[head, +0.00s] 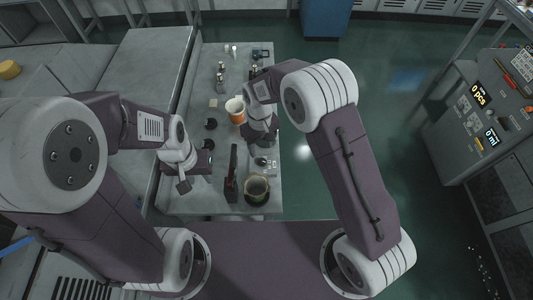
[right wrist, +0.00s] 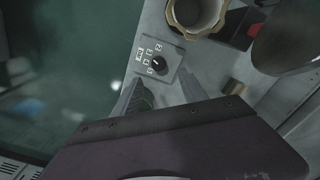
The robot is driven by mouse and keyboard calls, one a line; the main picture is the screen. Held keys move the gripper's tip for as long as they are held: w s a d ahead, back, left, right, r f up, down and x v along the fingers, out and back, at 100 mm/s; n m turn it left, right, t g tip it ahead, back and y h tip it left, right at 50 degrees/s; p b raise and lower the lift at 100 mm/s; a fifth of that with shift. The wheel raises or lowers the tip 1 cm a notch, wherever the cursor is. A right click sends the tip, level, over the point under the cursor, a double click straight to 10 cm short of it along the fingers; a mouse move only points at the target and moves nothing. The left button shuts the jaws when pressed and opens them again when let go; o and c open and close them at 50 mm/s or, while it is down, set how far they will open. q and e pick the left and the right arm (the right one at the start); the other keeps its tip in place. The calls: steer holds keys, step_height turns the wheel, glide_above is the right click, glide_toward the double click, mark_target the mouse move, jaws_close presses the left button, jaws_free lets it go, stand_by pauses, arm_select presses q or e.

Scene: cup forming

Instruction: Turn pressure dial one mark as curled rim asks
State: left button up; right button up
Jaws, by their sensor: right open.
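The pressure dial is a dark knob (right wrist: 157,63) on a small grey panel (right wrist: 143,69) with several white marks around it, seen in the right wrist view. In the head view the panel (head: 271,168) lies at the table's right edge. My right gripper (right wrist: 160,84) is open, its fingers spread just short of the panel, with nothing between them.
An orange cup (head: 235,106) stands farther back on the grey table (head: 190,203). A dark upright tool (head: 232,175) is left of the rimmed cup. Small bottles and dark round parts lie along the table. A console (head: 475,115) with lit displays stands at the right.

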mark_target(262, 161)
steer(key=shift+s+a+f, duration=0.3)
steer(key=shift+s, duration=0.25)
steer(key=f, duration=0.2)
steer(key=w+d+f+p, duration=0.1)
steer(key=f, duration=0.3)
steer(key=shift+w+d+p, duration=0.25)
steer(key=shift+w+p, duration=0.05)
steer(key=shift+w, duration=0.05)
steer(key=shift+s+a+f, duration=0.15)
steer(key=shift+a+f, duration=0.05)
steer(key=shift+f, duration=0.3)
steer(key=shift+s+a+f, duration=0.1)
steer(key=shift+a+f, duration=0.05)
steer(key=shift+f, duration=0.3)
steer(key=shift+s+a+f, duration=0.1)
steer(key=shift+s+f, duration=0.05)
steer(key=shift+f, duration=0.05)
steer(key=shift+w+d+f, duration=0.1)
steer(key=shift+w+d, duration=0.1)
steer(key=shift+c, duration=0.5)
steer(key=c, duration=0.6)
arm_select(q)
step_height(262, 161, up, 2)
arm_select(e)
steer(key=shift+a, duration=0.1)
jaws_close()
